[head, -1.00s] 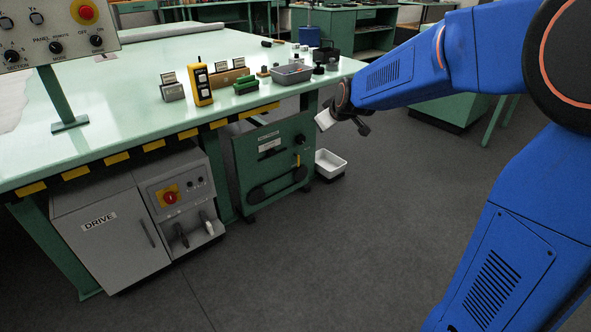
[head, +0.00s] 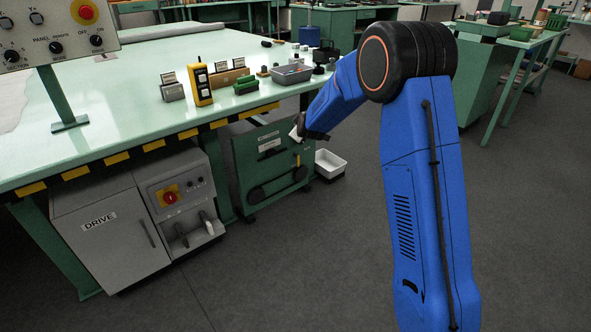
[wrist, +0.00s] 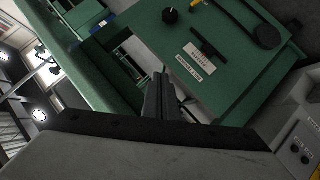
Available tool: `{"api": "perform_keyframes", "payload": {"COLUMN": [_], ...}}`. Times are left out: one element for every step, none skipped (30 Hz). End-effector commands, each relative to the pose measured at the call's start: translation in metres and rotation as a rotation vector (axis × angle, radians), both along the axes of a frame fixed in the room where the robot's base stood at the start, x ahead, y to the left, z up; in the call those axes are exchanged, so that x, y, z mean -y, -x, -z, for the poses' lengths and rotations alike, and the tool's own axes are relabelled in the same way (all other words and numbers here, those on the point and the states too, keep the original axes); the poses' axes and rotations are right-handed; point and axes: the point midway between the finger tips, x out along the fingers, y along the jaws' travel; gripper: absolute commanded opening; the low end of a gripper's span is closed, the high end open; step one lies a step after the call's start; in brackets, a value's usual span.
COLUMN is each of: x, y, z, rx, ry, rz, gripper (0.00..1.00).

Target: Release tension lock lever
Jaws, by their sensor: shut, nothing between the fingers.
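The green cabinet (head: 242,172) under the table edge carries a white label (head: 268,137) with a black lever-like bar (head: 270,146) just below it. In the wrist view the black bar (wrist: 208,45) lies beside the white label (wrist: 194,59), whose print is too small to read surely. My gripper (head: 298,130) is at the upper right of the cabinet front, covering part of it in the head view. In the wrist view its dark fingers (wrist: 163,78) are together and empty, apart from the bar, which lies to their upper right.
The cabinet also has a black knob (wrist: 170,15), a yellow handle (head: 297,160) and a long black arm (head: 278,185). The table edge (head: 215,124) overhangs above. A white bin (head: 330,163) stands right of the cabinet. The drive cabinet (head: 110,240) is to the left; the floor in front is clear.

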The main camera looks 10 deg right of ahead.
Motion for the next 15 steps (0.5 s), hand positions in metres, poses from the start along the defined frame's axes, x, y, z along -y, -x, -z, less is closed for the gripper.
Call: {"api": "perform_keyframes", "payload": {"x": [-0.003,-0.004,-0.006,-0.007,-0.008,-0.009,-0.01,-0.011,-0.012,-0.013,-0.014,-0.016,-0.017,-0.018,-0.019], "y": [-0.01,-0.015,-0.023,-0.028,-0.033,-0.039,-0.044,-0.049,-0.055,-0.059,-0.064,-0.069,-0.073,-0.077,-0.082], "z": [0.012,0.018,0.025,0.031,0.036,0.044,0.049,0.056,0.064,0.07,0.076,0.084,0.091,0.097,0.106], "rx": [0.01,0.016,0.029,0.035,0.045,0.053,0.062,0.069,0.08,0.087,0.096,0.104,0.112,0.119,0.129], "ry": [0.018,0.027,0.043,0.054,0.066,0.08,0.091,0.103,0.119,0.131,0.143,0.159,0.171,0.184,0.199], "rz": [-0.002,-0.004,-0.005,-0.005,-0.005,-0.005,-0.005,-0.005,-0.005,-0.005,-0.005,-0.005,-0.003,-0.003,-0.002], "gripper": [0.0,0.0,0.0,0.0,0.0,0.0,0.0,0.0,0.0,0.0,0.0,0.0,0.0,0.0,0.0]}}
